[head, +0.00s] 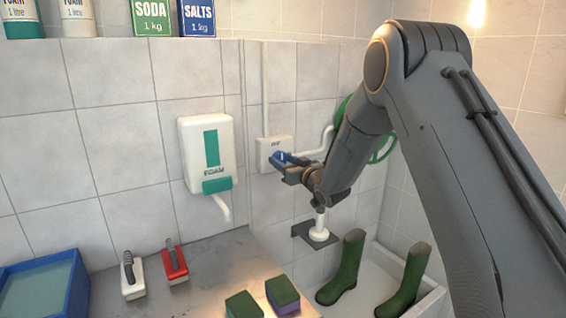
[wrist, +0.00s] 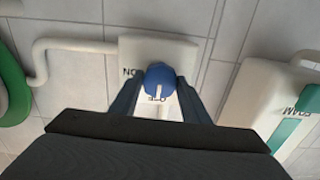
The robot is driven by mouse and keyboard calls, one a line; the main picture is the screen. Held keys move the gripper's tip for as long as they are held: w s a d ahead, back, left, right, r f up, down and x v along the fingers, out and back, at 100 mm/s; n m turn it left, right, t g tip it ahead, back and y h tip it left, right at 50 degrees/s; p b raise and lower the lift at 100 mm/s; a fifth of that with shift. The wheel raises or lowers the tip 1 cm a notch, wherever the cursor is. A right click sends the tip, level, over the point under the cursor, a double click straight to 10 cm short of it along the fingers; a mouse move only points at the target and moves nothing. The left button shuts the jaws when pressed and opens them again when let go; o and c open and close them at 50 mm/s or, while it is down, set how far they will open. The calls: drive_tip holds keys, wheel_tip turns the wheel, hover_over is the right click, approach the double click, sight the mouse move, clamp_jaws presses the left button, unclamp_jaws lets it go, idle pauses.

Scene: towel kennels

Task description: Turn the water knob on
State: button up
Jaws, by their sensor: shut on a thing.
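The water knob (wrist: 160,75) is a round blue knob with a white pointer line, on a white wall box (wrist: 132,48). In the wrist view the box appears upside down, with an ON label left of the knob and an OFF label below it. The pointer line faces the OFF label. My gripper (wrist: 158,92) has one finger on each side of the knob and is shut on it. In the head view the box (head: 265,150) is on the tiled wall, and my gripper (head: 288,166) is at its front, hiding part of it.
A white foam dispenser (head: 206,150) hangs left of the box. A green hose (head: 382,147) is behind my arm. Below are a counter (head: 215,262) with brushes (head: 174,262) and sponges (head: 282,292), a blue tub (head: 75,290), and green boots (head: 345,268) in a white basin.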

drive_tip(key=m+b, duration=0.2)
drive_tip(key=m, duration=0.6)
drive_tip(key=shift+m+b, duration=0.3)
drive_tip(key=shift+b, duration=0.1)
drive_tip(key=m, duration=0.4)
drive_tip(key=shift+m, duration=2.5)
drive_tip(key=o, duration=1)
drive_tip(key=shift+s, duration=0.1)
